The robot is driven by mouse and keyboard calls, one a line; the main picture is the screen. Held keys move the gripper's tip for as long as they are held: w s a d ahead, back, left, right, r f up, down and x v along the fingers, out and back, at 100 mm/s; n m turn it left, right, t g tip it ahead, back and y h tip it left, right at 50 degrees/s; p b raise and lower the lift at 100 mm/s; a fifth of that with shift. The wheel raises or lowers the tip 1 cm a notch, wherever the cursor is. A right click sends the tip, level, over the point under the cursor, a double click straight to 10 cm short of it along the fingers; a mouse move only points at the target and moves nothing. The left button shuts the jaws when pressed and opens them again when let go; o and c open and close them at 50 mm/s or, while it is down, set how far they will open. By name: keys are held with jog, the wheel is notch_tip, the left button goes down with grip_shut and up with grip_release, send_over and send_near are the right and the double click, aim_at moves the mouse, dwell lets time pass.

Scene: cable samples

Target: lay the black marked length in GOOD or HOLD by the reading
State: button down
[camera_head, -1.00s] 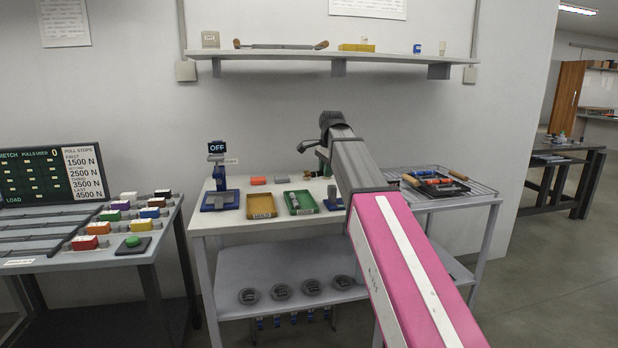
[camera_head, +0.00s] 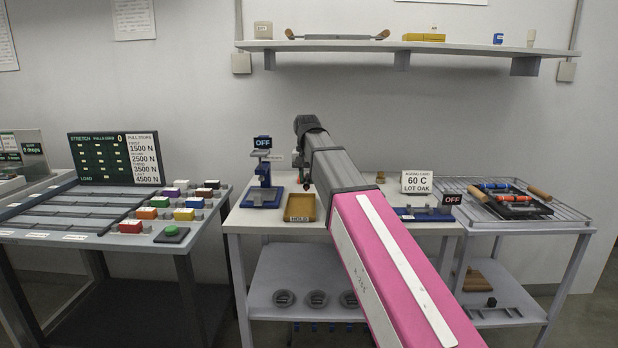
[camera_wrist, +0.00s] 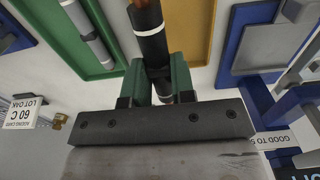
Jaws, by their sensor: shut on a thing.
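My gripper (camera_wrist: 160,85) is shut on the black marked length (camera_wrist: 152,42), which has a white band and a bare copper end. In the wrist view it is held over the gap between a green tray (camera_wrist: 72,62) and the yellow HOLD tray (camera_wrist: 190,32). The green tray holds a grey and white length (camera_wrist: 88,35). In the head view my gripper (camera_head: 304,180) is just above the HOLD tray (camera_head: 321,215).
A blue gauge (camera_head: 261,196) reading OFF stands left of HOLD. A card (camera_head: 416,183) reads 60 C, LOT OAK. Another OFF display (camera_head: 452,199) is at right. A stretch bench (camera_head: 75,215) with coloured blocks stands left, a wire rack (camera_head: 560,212) right.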

jog(key=shift+f, duration=0.15)
jog(key=shift+f, duration=3.15)
jog(key=c, duration=0.9)
grip_release()
